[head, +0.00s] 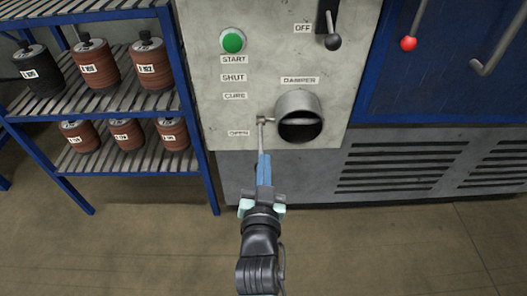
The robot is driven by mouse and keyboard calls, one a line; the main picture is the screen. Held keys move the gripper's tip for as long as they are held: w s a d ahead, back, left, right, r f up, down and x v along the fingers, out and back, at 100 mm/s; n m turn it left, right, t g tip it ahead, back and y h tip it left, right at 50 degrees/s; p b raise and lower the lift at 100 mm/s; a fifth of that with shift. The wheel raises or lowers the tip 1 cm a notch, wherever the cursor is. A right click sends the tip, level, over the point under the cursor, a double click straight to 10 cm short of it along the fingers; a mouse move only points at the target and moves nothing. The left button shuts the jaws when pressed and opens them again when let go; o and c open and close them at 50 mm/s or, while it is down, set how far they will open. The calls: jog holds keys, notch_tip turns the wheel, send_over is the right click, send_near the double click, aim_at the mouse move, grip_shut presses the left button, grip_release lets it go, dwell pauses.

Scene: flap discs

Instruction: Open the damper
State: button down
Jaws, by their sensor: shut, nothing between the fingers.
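The damper (297,103) is a round grey pipe stub with a dark opening, under a DAMPER label on the pale panel. A short metal lever (268,120) sticks out from its left side. It points left, at a height between the CURE label (235,96) and the OPEN label (238,133). My gripper (263,126) reaches up from below with its narrow fingers shut. Its tips are at or just beside the lever's left end. I cannot tell whether they touch it. The tips partly hide that end.
The SHUT label (234,77) and green START button (232,41) are higher on the panel. A black-knobbed lever (333,41) hangs near OFF, with a red-knobbed lever (409,43) farther right. A blue rack (203,150) of discs stands left. The floor below is clear.

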jog(key=shift+w+f+t+b, duration=0.1)
jog(key=shift+f+t+b, duration=0.75)
jog(key=shift+b, duration=1.95)
jog(key=shift+w+f+t+b, duration=0.1)
jog(key=shift+f+t+b, duration=0.25)
jog(key=shift+f+b, duration=1.7)
jog(key=t+b, duration=0.1)
jog(key=b, duration=0.7)
jog(key=shift+w+b, duration=0.3)
jog(key=shift+w, duration=0.05)
jog(key=shift+w+f+b, duration=0.2)
jog(key=shift+f+b, duration=0.2)
jog(key=shift+b, duration=0.45)
jog(key=r+p, duration=0.2)
jog(key=r, duration=0.1)
jog(key=r+p, duration=0.2)
jog(key=shift+d, duration=0.3)
jog(key=f+v, duration=0.1)
jog(key=v, duration=0.9)
jog(key=shift+f+b, duration=0.3)
jog(key=shift+b, duration=0.05)
